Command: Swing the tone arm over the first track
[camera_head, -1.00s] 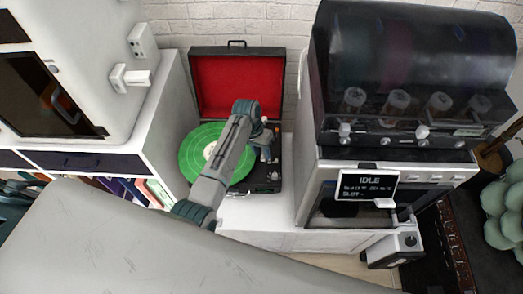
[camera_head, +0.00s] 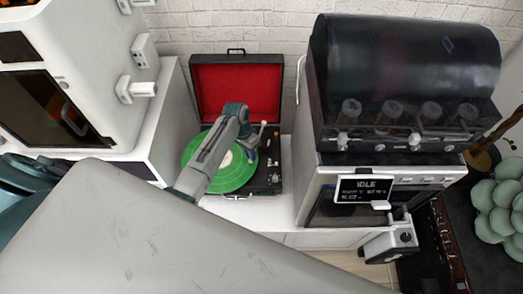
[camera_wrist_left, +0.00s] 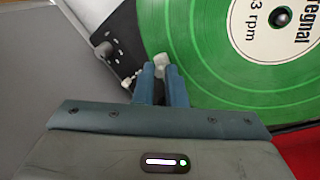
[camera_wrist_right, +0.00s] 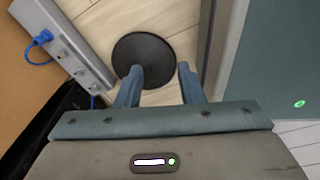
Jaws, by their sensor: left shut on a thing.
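The green record (camera_head: 236,178) with a white label lies on the black record player (camera_head: 265,181), whose red-lined lid (camera_head: 236,92) stands open. My left gripper (camera_head: 251,154) reaches down over the record's right side, and my arm covers part of the record. In the left wrist view, my left gripper (camera_wrist_left: 160,80) is shut on the white tip of the tone arm (camera_wrist_left: 162,64). That tip shows over the green outer part of the record (camera_wrist_left: 205,60). Its height above the surface cannot be told. My right gripper (camera_wrist_right: 159,75) is open and empty, seen only in the right wrist view.
A white cabinet-like machine (camera_head: 88,75) stands at left and a dark-hooded machine with an IDLE screen (camera_head: 363,188) at right, both close to the player. In the right wrist view, a black round disc (camera_wrist_right: 145,58) lies on the floor beside a power strip (camera_wrist_right: 68,45).

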